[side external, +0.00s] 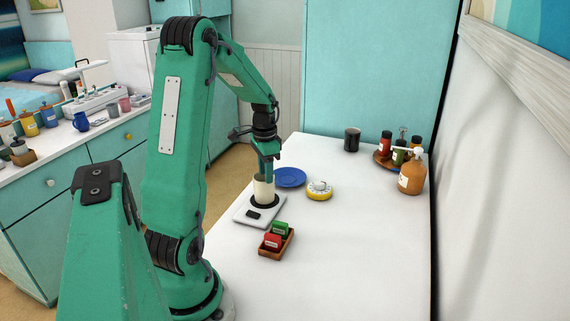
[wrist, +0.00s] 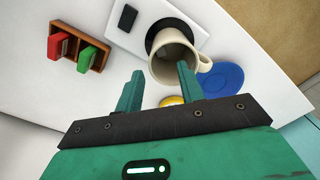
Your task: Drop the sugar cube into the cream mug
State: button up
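The cream mug (side external: 264,191) stands upright on the black disc of a white scale (side external: 243,208). The wrist view shows the mug (wrist: 176,58) with its handle to the right and part of its shaded inside. My gripper (side external: 267,165) is right above the mug, pointing down. In the wrist view my gripper (wrist: 160,80) has its two fingers apart, with nothing visible between them. The right finger covers part of the mug's rim. I cannot make out the sugar cube in either view.
A blue plate (side external: 290,177) and a yellow-and-white timer (side external: 319,190) are close to the mug. A wooden box (side external: 265,252) with red and green packs stands in front. A dark mug (side external: 352,139) and an amber pump bottle (side external: 411,176) are farther back. The front right worktop is clear.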

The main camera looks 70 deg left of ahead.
notch_tip(320, 180, up, 8)
dwell(0.7)
jog(key=shift+d+f, duration=0.1)
jog(key=d+r+t+y, duration=0.1)
jog(key=d+r+t, duration=0.35)
jog(key=d, duration=1.15)
jog(key=s+d, duration=0.2)
jog(key=d, duration=0.4)
jog(key=s+d+r+t+h, duration=0.1)
jog(key=s+d, duration=0.2)
jog(key=d, duration=0.4)
jog(key=shift+s+r, duration=0.3)
jog(key=shift+s, duration=0.05)
